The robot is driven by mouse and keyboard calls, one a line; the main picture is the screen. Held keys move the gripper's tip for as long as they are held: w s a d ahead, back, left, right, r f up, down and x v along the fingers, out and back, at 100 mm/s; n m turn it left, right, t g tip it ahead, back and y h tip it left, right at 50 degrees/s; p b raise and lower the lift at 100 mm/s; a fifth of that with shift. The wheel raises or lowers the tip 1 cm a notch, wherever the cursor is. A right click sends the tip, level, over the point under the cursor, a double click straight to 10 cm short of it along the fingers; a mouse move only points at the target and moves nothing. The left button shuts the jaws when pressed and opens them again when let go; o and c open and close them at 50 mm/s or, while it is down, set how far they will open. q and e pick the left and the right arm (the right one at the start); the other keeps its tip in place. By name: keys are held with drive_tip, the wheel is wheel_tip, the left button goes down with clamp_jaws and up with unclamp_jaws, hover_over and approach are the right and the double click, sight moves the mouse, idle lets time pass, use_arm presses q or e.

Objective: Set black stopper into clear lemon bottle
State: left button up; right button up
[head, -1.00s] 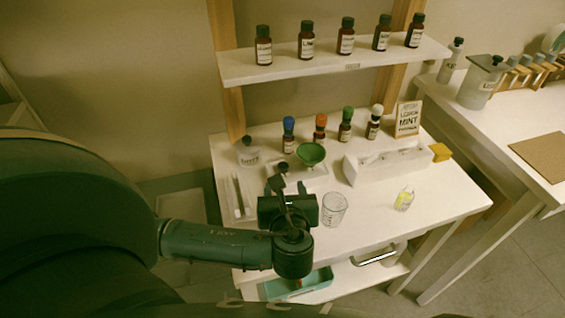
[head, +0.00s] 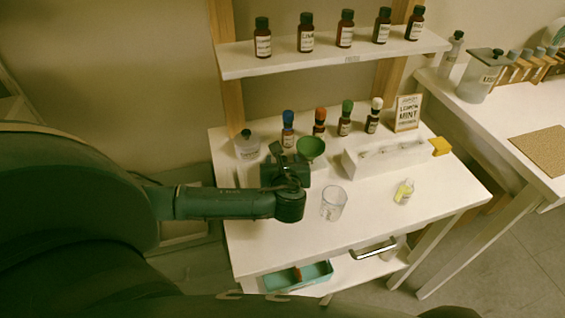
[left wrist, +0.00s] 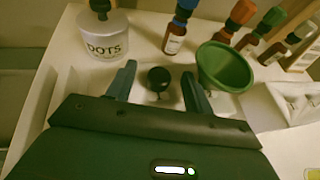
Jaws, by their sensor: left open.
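The black stopper (left wrist: 158,78) shows in the left wrist view as a dark round knob on the white tray. My left gripper (left wrist: 159,72) is open, with one finger on each side of the stopper and visible gaps between. In the head view my left gripper (head: 284,160) is over the tray area and mostly hides the stopper. The clear lemon bottle (head: 404,192), small with yellow in it, stands open on the right part of the table. My right gripper is not in view.
A green funnel (left wrist: 225,68) stands close to the right finger. A DOTS jar (left wrist: 104,38) is at the left. Bottles with coloured caps (head: 320,122) stand behind. A clear beaker (head: 333,203) and a white rack (head: 365,167) are to the right.

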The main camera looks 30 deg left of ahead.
use_arm(q)
drive_tip(key=shift+c, duration=0.2)
drive_tip(key=c, duration=1)
